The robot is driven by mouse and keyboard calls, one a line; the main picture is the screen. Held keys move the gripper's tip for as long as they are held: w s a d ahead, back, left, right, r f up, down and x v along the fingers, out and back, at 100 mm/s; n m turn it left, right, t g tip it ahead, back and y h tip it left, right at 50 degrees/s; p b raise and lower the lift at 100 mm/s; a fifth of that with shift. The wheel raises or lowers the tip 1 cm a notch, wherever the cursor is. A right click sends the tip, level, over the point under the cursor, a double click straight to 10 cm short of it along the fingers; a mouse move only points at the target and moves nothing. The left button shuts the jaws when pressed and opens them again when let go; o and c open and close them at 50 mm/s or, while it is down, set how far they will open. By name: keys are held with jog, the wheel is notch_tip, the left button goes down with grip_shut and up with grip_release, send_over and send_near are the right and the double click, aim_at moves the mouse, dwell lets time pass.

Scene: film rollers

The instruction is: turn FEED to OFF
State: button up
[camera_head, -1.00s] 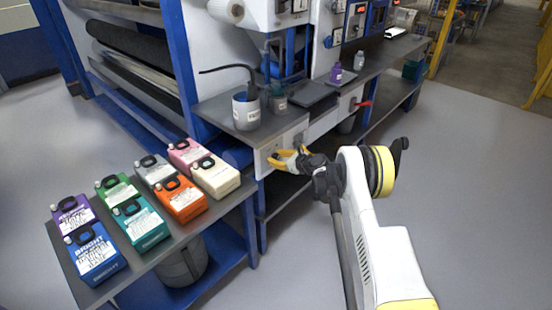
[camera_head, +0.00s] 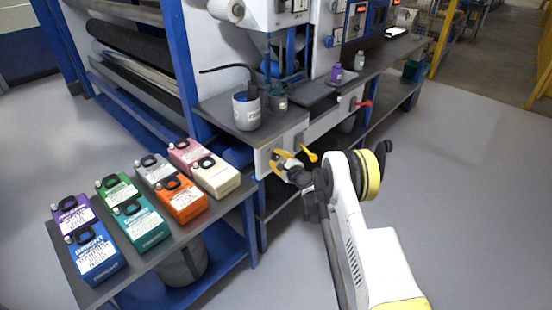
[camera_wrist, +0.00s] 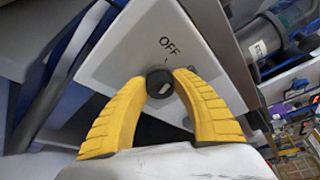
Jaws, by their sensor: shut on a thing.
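A dark round knob (camera_wrist: 159,84) sits on a pale panel (camera_wrist: 125,60) under the printed word OFF in the wrist view. The knob bears a small light mark at its lower right. The word FEED is not readable in either view. My gripper (camera_wrist: 160,80) has its two yellow fingers closed on the knob from either side.
A red lever (camera_head: 363,103) sticks out farther right on the bench front. A labelled cup (camera_head: 246,110) and bottles stand on the bench top. A side table (camera_head: 180,238) with several coloured cartons is at the left. Open floor lies to the right.

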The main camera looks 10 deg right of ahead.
jog(key=shift+n+t, duration=0.4)
jog(key=shift+n, duration=0.4)
jog(key=o, duration=1.2)
jog(key=f+v, duration=0.1)
jog(key=v, duration=0.6)
jog(key=shift+s+r, duration=0.25)
jog(key=shift+r, duration=0.25)
